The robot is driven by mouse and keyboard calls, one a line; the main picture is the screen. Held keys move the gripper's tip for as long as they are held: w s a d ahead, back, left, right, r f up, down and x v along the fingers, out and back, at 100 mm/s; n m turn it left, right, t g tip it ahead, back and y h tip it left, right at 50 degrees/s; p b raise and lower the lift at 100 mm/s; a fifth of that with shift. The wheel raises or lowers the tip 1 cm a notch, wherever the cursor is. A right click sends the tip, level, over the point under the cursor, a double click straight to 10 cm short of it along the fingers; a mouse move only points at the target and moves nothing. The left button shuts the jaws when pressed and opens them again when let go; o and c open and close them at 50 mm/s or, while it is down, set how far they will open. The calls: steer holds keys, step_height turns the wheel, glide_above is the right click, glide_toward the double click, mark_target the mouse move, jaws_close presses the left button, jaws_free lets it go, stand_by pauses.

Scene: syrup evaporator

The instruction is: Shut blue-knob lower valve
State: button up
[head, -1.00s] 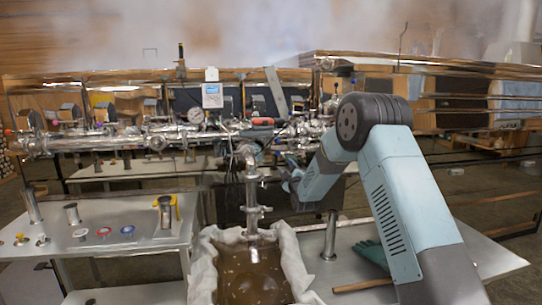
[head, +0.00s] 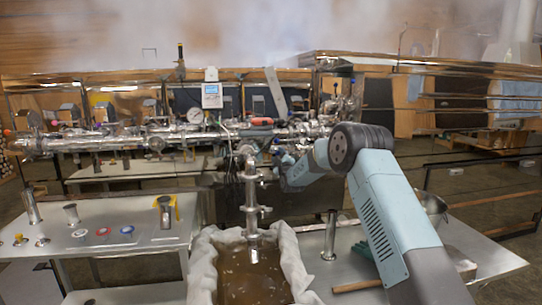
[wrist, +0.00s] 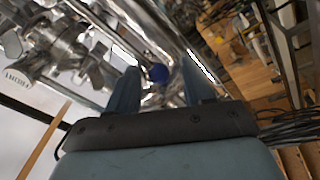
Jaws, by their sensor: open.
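In the head view my gripper (head: 281,162) is by the steel pipework (head: 215,136), just right of the vertical outlet pipe (head: 251,195). The knob cannot be made out clearly in the head view, and the valve's handle position is hard to tell.
A cloth-lined tub of brown liquid (head: 204,262) stands below the outlet pipe. Steel tables flank it; the left one (head: 120,255) holds small caps and cups. A bowl (head: 434,203) sits behind my arm at right. The evaporator pan (head: 420,68) steams above.

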steer(key=shift+x, duration=0.85)
jaws_close()
